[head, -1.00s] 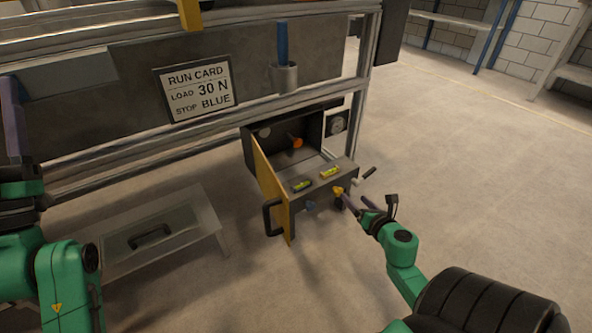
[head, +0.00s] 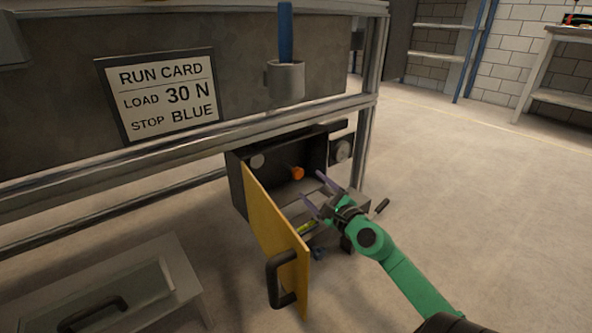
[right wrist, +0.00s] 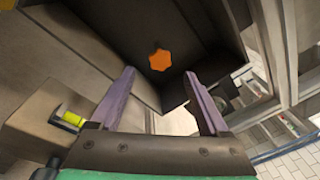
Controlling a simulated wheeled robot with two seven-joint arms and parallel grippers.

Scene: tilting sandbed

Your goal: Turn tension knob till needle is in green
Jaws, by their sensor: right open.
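An orange lobed knob (head: 297,173) sits on the inner back wall of the dark open box (head: 238,185) under the bench. It also shows in the right wrist view (right wrist: 160,60), ahead of and between my fingers. My right gripper (head: 314,187) is open and empty, in front of the box opening and apart from the knob. No needle or green zone can be made out. My left gripper is out of view.
A yellow door (head: 275,235) with a black handle stands open at the box's left. A small platform with levels (head: 308,228) lies below my right gripper, partly hidden. The run card (head: 162,95) reads 30 N, BLUE. Floor at right is clear.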

